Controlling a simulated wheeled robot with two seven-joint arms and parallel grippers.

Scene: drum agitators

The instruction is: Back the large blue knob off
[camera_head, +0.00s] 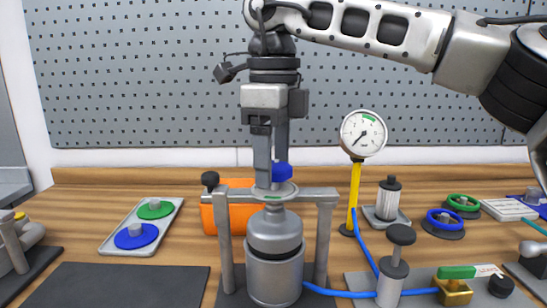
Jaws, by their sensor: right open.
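A blue knob (284,171) stands on the top plate of the agitator frame, above a grey metal vessel (274,266). I take it to be the large blue knob; it is partly hidden behind my gripper's fingers. My right gripper (270,180) points straight down over the plate, its jaws open and its fingertips at the knob's height. One finger covers the knob's left side. Whether the fingers touch the knob cannot be told. My left gripper is out of view.
A pressure gauge (363,134) on a yellow post stands right of the frame, with a blue hose (366,243) below. An orange box (235,217) sits behind the frame. A tray (116,244) with green and blue discs lies left. A dark mat (125,284) is bare at front left.

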